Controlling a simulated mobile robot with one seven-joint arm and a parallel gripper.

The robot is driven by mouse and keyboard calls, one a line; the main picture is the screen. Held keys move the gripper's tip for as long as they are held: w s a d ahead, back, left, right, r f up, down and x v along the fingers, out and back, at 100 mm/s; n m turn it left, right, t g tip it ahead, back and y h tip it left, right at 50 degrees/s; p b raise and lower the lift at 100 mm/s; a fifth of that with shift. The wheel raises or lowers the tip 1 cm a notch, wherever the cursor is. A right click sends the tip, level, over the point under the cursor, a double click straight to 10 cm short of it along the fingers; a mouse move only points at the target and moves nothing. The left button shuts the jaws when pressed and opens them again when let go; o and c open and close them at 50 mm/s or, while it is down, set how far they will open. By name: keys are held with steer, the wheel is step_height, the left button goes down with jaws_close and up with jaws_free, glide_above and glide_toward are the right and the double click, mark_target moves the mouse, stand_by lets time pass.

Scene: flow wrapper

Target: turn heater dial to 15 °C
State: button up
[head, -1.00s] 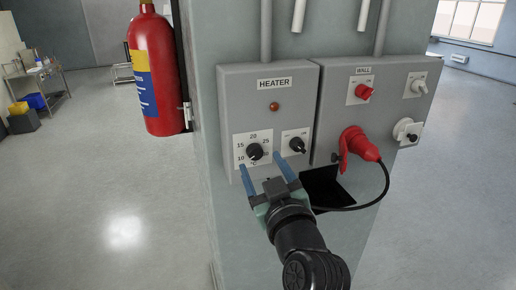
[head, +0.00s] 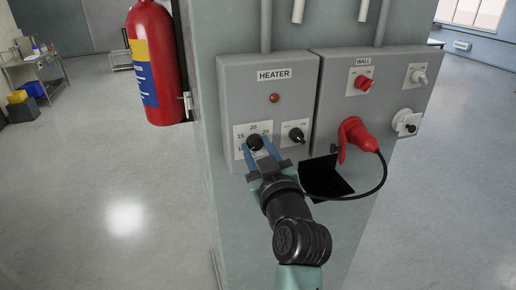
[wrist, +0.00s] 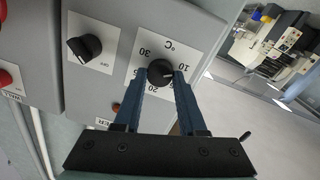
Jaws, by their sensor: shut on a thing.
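The heater dial (head: 255,142) is a round black knob on a white scale plate at the lower left of the grey heater box (head: 290,100). In the wrist view the dial (wrist: 160,71) appears upside down, with 10 at its right and 30 at its upper left. A pale mark on it points right, on the low side of the scale; I cannot read its exact value. My gripper (head: 257,145) is shut on the dial, with one blue finger on each side. In the wrist view the fingers (wrist: 161,77) partly hide the scale numbers.
A black switch (head: 296,135) sits just right of the dial. The wall box (head: 400,90) beside it carries a red switch (head: 363,82) and a red plug (head: 358,137) with a hanging black cable. A fire extinguisher (head: 155,65) hangs at the left.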

jaws_close()
steer(key=shift+m, duration=0.3)
steer(key=m, duration=0.4)
steer(key=shift+m, duration=0.3)
steer(key=m+p, duration=0.1)
steer(key=m, duration=0.5)
steer(key=shift+d+g+p, duration=0.15)
steer(key=shift+g+p, duration=0.15)
steer(key=o, duration=0.9)
jaws_free()
steer(key=shift+o, duration=0.2)
